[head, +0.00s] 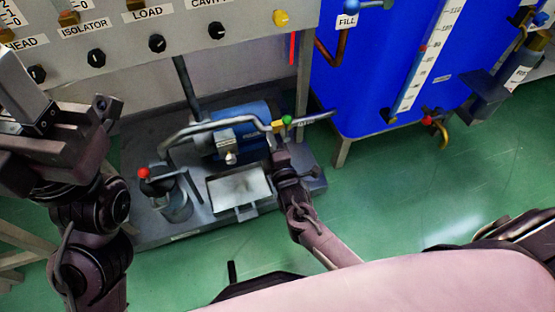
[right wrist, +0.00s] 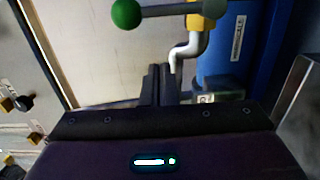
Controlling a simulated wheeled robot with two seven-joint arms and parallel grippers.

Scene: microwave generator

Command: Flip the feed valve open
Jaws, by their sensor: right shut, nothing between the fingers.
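A valve with a green ball knob (head: 287,120) and a yellow body (head: 277,126) sits on the grey pipe above the blue pump. No label is readable on it. In the right wrist view the green knob (right wrist: 126,13) is at the top, on a grey lever (right wrist: 165,10) that runs sideways to the yellow body (right wrist: 203,18). My right gripper (head: 279,148) is just below this valve, its fingers together and empty. In the right wrist view its fingertips (right wrist: 160,70) are below the lever, with a gap in the picture. My left gripper (head: 104,106) is at the left; its jaws are unclear.
The blue pump (head: 254,115) stands on a grey skid (head: 160,229) with a red-knobbed lever (head: 144,173). A control panel (head: 120,55) with knobs hangs above. A blue tank (head: 375,60) stands at right, with another red-knobbed valve (head: 429,121). Green floor (head: 400,185) is open at right.

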